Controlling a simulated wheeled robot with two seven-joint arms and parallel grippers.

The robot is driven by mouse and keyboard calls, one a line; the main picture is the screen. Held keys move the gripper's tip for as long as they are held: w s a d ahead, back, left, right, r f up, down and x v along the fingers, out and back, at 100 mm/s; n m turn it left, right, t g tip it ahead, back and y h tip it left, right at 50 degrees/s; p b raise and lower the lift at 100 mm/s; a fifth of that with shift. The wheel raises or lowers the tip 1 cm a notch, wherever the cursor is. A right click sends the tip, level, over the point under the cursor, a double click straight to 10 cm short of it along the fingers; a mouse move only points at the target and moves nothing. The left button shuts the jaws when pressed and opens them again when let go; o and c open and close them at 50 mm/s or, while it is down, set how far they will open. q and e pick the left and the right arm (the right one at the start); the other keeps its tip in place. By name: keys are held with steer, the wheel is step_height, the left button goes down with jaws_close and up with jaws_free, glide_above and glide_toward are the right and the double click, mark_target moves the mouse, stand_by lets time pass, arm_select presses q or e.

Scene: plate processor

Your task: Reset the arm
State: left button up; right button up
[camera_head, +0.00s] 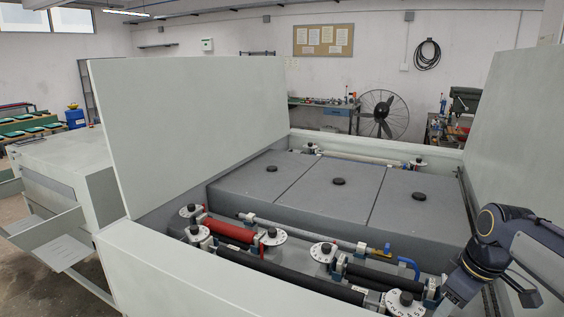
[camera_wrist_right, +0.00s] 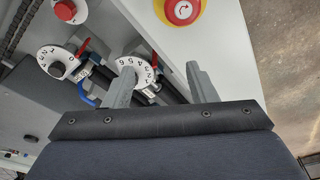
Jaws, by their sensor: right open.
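My right arm comes in from the right edge of the head view and bends down over the front right corner of the plate processor (camera_head: 190,275). In the right wrist view my right gripper (camera_wrist_right: 160,68) is open and empty, its two grey fingers apart. Between and beyond the fingers are a white numbered dial (camera_wrist_right: 128,64) and the machine's pale rim. Whether a finger touches them I cannot tell. My left gripper is not in view.
A red button on a yellow base (camera_wrist_right: 183,10) lies just beyond the fingers. A red roller (camera_head: 230,231), black rollers and grey covers (camera_head: 300,189) fill the open machine. Raised lids (camera_head: 190,120) stand left and right (camera_head: 515,120). Floor shows past the rim.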

steer(key=s+a+f+m+t+y, duration=0.1)
steer(key=s+a+f+m+t, duration=0.1)
steer(key=s+a, duration=0.5)
steer(key=s+a+f+m+t+y, duration=0.1)
steer(key=s+a+f+m, duration=0.2)
steer(key=s, duration=0.9)
steer(key=a+m, duration=0.2)
steer(key=a, duration=0.2)
steer(key=shift+a+f+m+t+y, duration=0.15)
steer(key=shift+a+m+t+y, duration=0.15)
steer(key=shift+a+t, duration=0.1)
steer(key=shift+s, duration=0.1)
